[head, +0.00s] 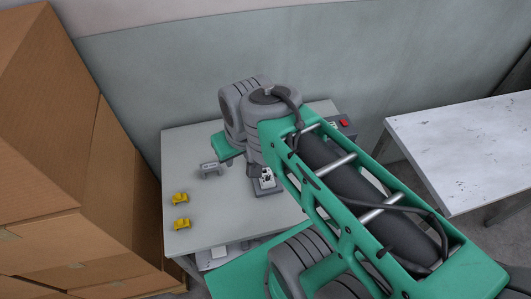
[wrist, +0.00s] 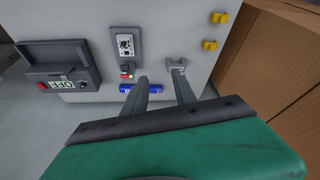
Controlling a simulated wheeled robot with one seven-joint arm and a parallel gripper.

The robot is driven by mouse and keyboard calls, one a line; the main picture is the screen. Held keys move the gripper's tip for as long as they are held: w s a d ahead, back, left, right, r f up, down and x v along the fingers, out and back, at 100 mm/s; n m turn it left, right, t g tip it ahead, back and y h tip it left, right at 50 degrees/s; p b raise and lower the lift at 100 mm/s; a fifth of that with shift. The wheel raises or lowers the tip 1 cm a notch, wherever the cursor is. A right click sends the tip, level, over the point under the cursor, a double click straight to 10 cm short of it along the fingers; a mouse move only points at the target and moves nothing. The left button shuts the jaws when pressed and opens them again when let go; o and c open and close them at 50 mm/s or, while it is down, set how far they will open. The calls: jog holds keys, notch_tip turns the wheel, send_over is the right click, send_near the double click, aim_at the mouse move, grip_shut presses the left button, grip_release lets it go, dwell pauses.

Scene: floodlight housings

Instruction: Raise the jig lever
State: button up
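The jig (wrist: 125,44) is a dark grey block with a pale plate on the light table, left of my fingers in the wrist view. A small red part (wrist: 127,70) sits at its near end; I cannot tell whether this is the lever. In the head view the jig (head: 266,184) shows beside my arm, partly covered. My gripper (wrist: 162,77) has two grey fingers spread apart with nothing between them. It is over the table, apart from the jig. In the head view the fingers are hidden by my arm.
A grey box with a red button and an OFF display (wrist: 62,84) stands left of the jig. A blue part (wrist: 142,88) lies near my left finger, a grey bracket (wrist: 176,66) beyond the right. Two yellow parts (head: 180,198) and cardboard boxes (head: 60,150) are leftward in the head view.

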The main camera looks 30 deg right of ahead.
notch_tip(320, 180, up, 4)
jog(key=shift+p, duration=1.25)
grip_shut()
dwell(0.6)
